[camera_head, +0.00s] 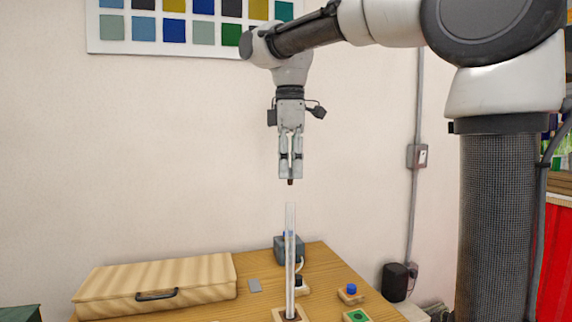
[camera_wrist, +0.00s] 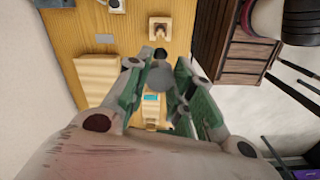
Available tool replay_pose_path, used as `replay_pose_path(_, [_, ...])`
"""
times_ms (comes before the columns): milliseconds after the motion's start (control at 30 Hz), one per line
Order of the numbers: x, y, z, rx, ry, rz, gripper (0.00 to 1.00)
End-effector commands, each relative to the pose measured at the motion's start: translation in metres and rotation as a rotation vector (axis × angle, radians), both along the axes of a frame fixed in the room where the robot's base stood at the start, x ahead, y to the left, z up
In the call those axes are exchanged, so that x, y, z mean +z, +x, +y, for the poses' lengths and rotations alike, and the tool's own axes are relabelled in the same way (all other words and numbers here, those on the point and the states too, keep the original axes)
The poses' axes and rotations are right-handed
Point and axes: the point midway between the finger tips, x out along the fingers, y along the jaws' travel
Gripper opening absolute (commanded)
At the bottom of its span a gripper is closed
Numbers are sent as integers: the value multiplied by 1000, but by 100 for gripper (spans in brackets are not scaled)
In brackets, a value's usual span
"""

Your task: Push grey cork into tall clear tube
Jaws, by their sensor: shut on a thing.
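The tall clear tube (camera_head: 290,262) stands upright in a small wooden base (camera_head: 278,315) on the table in the head view. My gripper (camera_head: 290,172) points straight down above the tube, with a clear gap between its fingertips and the tube's mouth. It is shut on a small piece whose brownish end shows just below the fingertips. In the wrist view a round grey face, seemingly the grey cork (camera_wrist: 160,75), sits between the fingers of my gripper (camera_wrist: 168,82). The fingers hide part of it. I cannot make out the tube clearly in the wrist view.
A wooden case (camera_head: 155,281) with a dark handle lies on the table's left. A grey-blue device (camera_head: 289,249) stands behind the tube. A small block with a blue knob (camera_head: 351,290) and a green-topped block (camera_head: 357,315) are to the right. The space around my gripper is free.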

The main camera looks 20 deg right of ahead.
Motion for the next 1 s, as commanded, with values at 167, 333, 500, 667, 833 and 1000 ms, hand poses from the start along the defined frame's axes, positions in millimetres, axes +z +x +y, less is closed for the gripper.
replay_pose_path(167, [-20,-1,0,0,-1,1,13])
replay_pose_path(333, [-37,0,0,0,0,2,13])
replay_pose_path(500, [-45,0,0,0,0,0,13])
replay_pose_path(667, [-48,0,0,0,0,0,13])
replay_pose_path(833, [-47,0,0,0,0,0,13])
replay_pose_path(1000, [-47,0,0,0,0,0,13])
